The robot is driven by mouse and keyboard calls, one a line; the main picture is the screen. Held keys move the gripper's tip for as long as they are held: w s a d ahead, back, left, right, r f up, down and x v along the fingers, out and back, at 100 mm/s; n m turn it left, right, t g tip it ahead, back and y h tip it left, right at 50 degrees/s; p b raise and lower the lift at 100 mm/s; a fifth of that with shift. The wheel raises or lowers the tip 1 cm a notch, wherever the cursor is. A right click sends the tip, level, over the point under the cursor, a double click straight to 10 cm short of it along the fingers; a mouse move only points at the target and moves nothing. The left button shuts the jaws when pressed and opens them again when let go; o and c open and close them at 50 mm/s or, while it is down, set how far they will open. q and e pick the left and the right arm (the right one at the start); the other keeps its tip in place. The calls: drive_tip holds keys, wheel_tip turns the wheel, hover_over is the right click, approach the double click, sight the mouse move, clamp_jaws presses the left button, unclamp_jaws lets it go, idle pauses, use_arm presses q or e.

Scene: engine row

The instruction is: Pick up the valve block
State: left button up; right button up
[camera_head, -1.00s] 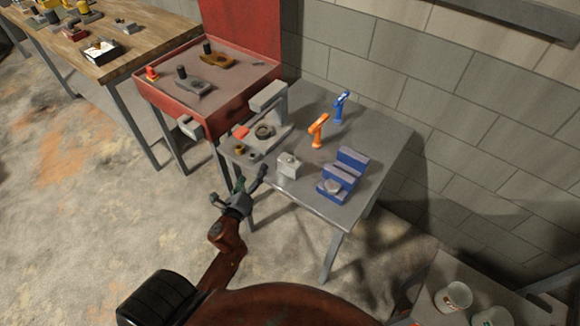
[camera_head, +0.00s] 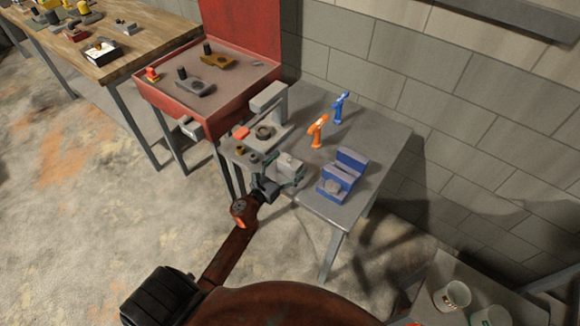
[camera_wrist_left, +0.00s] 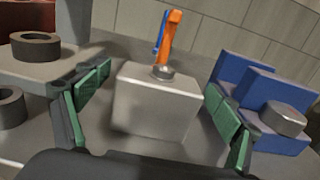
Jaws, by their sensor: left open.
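The valve block is a light grey block with a small round fitting on top. In the head view the valve block (camera_head: 288,164) stands near the front edge of the grey metal table (camera_head: 340,207), partly hidden by my left gripper (camera_head: 287,175). In the left wrist view the valve block (camera_wrist_left: 155,105) sits upright between the two green-padded fingers of my left gripper (camera_wrist_left: 160,110). The fingers are open, one on each side, with a gap on the left; I cannot tell whether the right finger touches. My right gripper does not show.
A blue stepped fixture (camera_head: 343,176) stands close to the right, with a round metal part on it. A grey press-like fixture (camera_head: 268,112) stands to the left. An orange tool (camera_head: 317,130) and a blue tool (camera_head: 340,106) stand behind. A red bench (camera_head: 215,92) adjoins the table.

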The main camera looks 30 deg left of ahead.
use_arm(q)
drive_tip(key=shift+w, duration=0.2)
drive_tip(key=shift+c, duration=0.6)
drive_tip(key=c, duration=1.6)
drive_tip(key=shift+c, duration=0.5)
drive_tip(key=shift+r, duration=0.1)
